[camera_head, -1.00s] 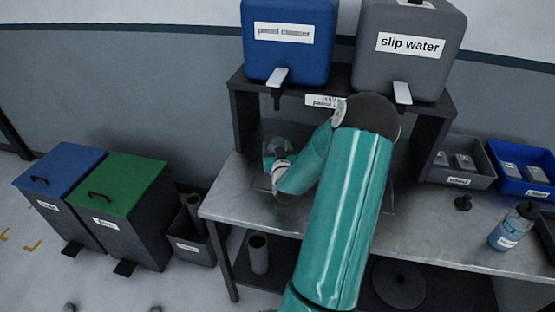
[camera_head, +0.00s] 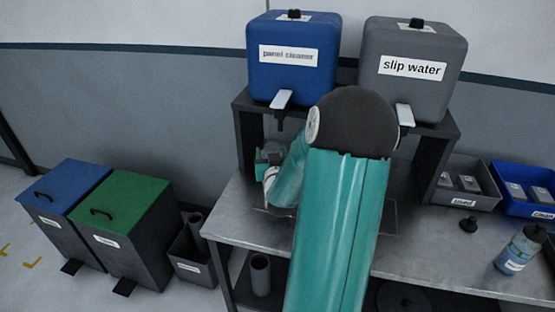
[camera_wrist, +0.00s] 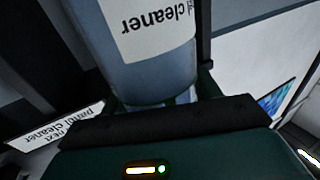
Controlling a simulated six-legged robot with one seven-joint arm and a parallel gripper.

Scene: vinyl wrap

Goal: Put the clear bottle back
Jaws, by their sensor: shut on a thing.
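A clear, bluish bottle (camera_wrist: 150,88) with a white label ending in "cleaner" fills the top of the wrist view, its label upside down there. My gripper (camera_wrist: 165,110) is shut on this bottle near its lower end in that view. In the head view my gripper (camera_head: 270,157) is beneath the blue "panel cleaner" tank (camera_head: 292,58), over the left part of the table. The held bottle is not clearly visible there, hidden by my arm and the gripper.
A grey "slip water" tank (camera_head: 412,62) stands beside the blue one on a dark shelf (camera_head: 437,158). Another bottle with a dark cap (camera_head: 519,250) stands on the table (camera_head: 450,255) at right. Grey (camera_head: 466,200) and blue bins (camera_head: 536,206) stand behind it. Lidded bins (camera_head: 125,205) stand left.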

